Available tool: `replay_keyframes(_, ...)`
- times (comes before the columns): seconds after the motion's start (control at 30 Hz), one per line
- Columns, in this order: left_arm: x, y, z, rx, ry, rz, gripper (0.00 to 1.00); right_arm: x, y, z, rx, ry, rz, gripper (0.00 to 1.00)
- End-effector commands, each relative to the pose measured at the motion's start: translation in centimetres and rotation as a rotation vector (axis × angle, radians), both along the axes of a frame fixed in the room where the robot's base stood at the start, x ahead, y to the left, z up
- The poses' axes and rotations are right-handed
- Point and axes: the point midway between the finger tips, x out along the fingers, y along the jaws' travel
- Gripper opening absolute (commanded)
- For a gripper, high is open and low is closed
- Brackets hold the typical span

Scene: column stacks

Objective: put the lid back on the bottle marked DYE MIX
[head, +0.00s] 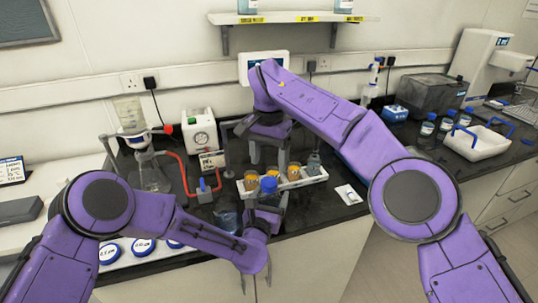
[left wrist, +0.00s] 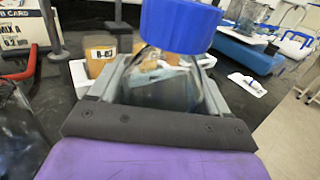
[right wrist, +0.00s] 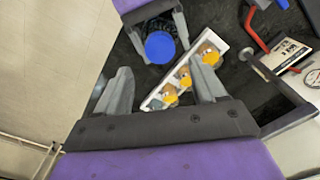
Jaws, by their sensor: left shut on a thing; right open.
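A clear glass bottle (left wrist: 165,85) stands between the fingers of my left gripper (head: 265,203), which is shut on it. A blue lid (left wrist: 178,24) sits over the bottle's mouth and looks level. The lid also shows in the head view (head: 268,184) and, from above, in the right wrist view (right wrist: 160,47). I cannot read a DYE MIX marking on the bottle. My right gripper (head: 268,155) is open and empty above the lid. In the right wrist view its fingers (right wrist: 163,75) are wide apart, with the lid beyond them and apart from them.
A white rack (right wrist: 158,98) with several amber-filled containers stands just behind the bottle. A stand with red tubing (head: 180,170) is to the left. A white tray (head: 478,142) and blue-capped bottles are at the right.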

Motion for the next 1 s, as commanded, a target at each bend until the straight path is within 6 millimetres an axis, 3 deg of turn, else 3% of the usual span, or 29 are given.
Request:
replay_keyframes(0.4, 0.0, 0.0, 0.0, 0.0, 0.001, -0.001, 0.0, 0.0, 0.0, -6.4, 0.0, 0.001, -0.001, 0.7)
replay_keyframes(0.8, 0.0, 0.0, 0.0, 0.0, 0.001, -0.001, 0.0, 0.0, 0.0, -7.2, 0.001, 0.0, -0.002, 0.7)
replay_keyframes(1.0, 0.0, 0.0, 0.0, 0.0, 0.001, -0.001, 0.0, 0.0, 0.0, -7.2, 0.001, 0.0, -0.002, 0.1)
